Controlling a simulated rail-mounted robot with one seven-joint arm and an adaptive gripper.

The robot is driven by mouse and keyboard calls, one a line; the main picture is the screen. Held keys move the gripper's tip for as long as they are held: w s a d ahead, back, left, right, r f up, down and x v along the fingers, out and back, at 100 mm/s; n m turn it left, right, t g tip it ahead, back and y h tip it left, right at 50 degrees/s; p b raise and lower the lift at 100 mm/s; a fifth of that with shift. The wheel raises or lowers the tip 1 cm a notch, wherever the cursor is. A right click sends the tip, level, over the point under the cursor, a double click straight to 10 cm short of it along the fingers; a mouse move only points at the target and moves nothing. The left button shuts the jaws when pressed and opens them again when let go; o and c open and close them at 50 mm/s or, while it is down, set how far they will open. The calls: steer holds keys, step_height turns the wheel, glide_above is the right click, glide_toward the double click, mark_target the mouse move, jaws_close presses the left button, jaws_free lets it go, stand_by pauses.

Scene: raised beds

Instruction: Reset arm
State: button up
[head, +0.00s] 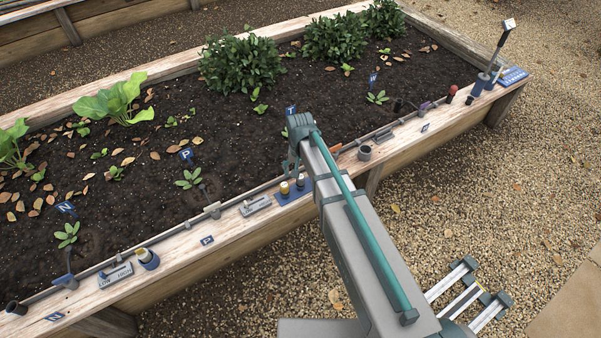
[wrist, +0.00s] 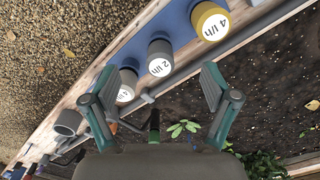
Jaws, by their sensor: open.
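My arm reaches from the lower right over the front rail of the raised bed. My gripper (head: 291,163) hangs at the arm's end above the bed's near edge, partly hidden by its own links in the head view. In the wrist view my gripper (wrist: 160,76) has its two fingers spread wide, with nothing held between them. Beyond the fingers stand a yellow-ringed "4 l/h" piece (wrist: 211,22), a grey "2 l/h" piece (wrist: 160,60) and a third white-topped piece (wrist: 127,85). They sit in a blue holder (head: 293,194) on the rail.
A grey pipe (head: 213,210) runs along the wooden rail (head: 230,228). Grey cup (head: 364,152), labelled metal plate (head: 116,275) and blue-based piece (head: 147,258) stand along it. Seedlings, blue markers (head: 186,154) and shrubs (head: 240,63) are in the soil. A handled tool (head: 497,48) stands at the far right corner.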

steer(key=shift+r+p, duration=1.15)
steer(key=shift+r, duration=0.55)
steer(key=s+d+f+n, duration=0.1)
steer(key=s+d+f, duration=0.2)
steer(key=s+d, duration=0.5)
steer(key=s+d+f, duration=0.4)
steer(key=s+d, duration=0.3)
steer(key=d, duration=0.4)
steer(key=s+f+g, duration=0.3)
steer(key=s+f, duration=0.6)
steer(key=s, duration=0.5)
steer(key=s+f+g, duration=0.4)
steer(key=s+f, duration=0.5)
steer(key=s, duration=0.6)
step_height(320, 180, up, 13)
steer(key=p, duration=1.3)
steer(key=shift+w+a+r, duration=0.2)
steer(key=shift+w, duration=0.25)
